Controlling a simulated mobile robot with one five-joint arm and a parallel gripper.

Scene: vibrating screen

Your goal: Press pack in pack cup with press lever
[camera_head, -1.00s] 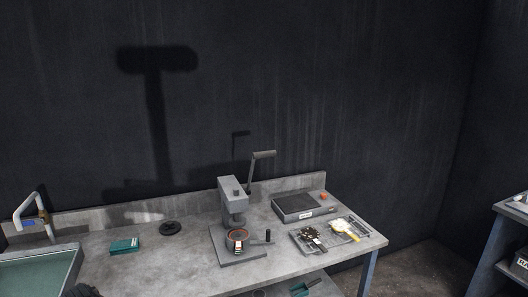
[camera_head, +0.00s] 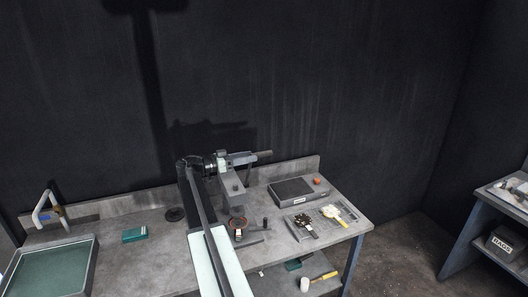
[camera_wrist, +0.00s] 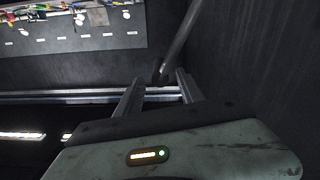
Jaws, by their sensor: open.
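The grey press (camera_head: 232,186) stands on the workbench in the head view, partly hidden behind my arm. Its press lever (camera_head: 264,155) sticks out to the right at the top. The pack cup (camera_head: 237,224), with a reddish rim, sits on the press base under the head; the pack inside is too small to make out. My gripper (camera_head: 238,158) is raised at the height of the lever. In the wrist view my gripper (camera_wrist: 160,84) is open, with the bar of the press lever (camera_wrist: 181,40) slanting in between its fingertips. Contact cannot be told.
A flat grey box (camera_head: 297,191), an orange knob (camera_head: 317,181) and a tray with small parts (camera_head: 323,222) lie right of the press. A green box (camera_head: 135,234), a black disc (camera_head: 175,214) and a green-bottomed basin (camera_head: 55,270) are to the left. Dark wall behind.

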